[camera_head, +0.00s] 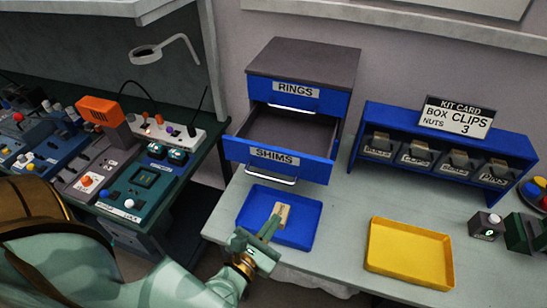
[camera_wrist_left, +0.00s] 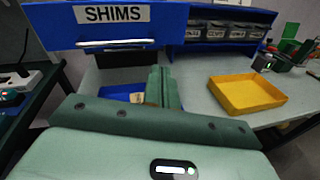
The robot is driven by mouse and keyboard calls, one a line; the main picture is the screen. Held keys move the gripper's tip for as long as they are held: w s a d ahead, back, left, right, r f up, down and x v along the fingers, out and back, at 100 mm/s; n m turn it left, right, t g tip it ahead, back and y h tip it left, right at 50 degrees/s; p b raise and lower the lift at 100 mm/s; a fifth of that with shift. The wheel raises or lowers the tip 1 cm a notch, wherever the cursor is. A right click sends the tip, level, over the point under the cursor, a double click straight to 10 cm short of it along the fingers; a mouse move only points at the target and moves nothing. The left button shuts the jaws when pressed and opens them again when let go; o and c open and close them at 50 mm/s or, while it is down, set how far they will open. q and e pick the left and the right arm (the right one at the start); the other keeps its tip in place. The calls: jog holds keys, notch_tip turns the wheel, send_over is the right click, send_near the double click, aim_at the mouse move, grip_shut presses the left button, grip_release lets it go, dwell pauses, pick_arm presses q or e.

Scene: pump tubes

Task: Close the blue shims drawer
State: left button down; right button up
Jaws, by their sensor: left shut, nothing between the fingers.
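The blue SHIMS drawer (camera_head: 310,166) is pulled out of the dark-topped cabinet (camera_head: 305,58), and its empty grey inside shows. Its silver bar handle (camera_head: 271,177) is on the front, below the label. The drawer front (camera_wrist_left: 50,32) and the handle (camera_wrist_left: 115,44) also show in the left wrist view. The blue RINGS drawer (camera_head: 325,98) above is shut. My left gripper (camera_head: 270,228) is shut and empty, over the blue tray, in front of and below the handle and apart from it. Its closed fingers (camera_wrist_left: 162,88) show in the left wrist view. My right gripper is not in view.
The blue tray (camera_head: 246,216) holds a small tan piece (camera_head: 281,213). A yellow tray (camera_head: 408,278) lies to the right. A blue bin rack (camera_head: 365,143) with a kit card (camera_head: 456,115) stands right of the cabinet. A bench with devices (camera_head: 140,185) is at left.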

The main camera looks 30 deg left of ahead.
pick_arm(q)
jog(key=a+r+n+y, duration=0.1)
jog(key=a+n+y, duration=0.2)
jog(key=a+n, duration=0.1)
jog(key=y+p, duration=0.1)
jog(key=p, duration=0.2)
send_near(280, 163)
jog(key=shift+n, duration=0.3)
jog(key=x, duration=0.6)
jog(key=shift+w+a+f, duration=0.1)
jog(key=shift+w+a, duration=0.05)
jog(key=shift+w, duration=0.25)
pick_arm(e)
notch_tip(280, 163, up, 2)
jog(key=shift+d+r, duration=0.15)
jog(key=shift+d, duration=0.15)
pick_arm(q)
jog(key=shift+w+b, duration=0.1)
jog(key=shift+b, duration=0.2)
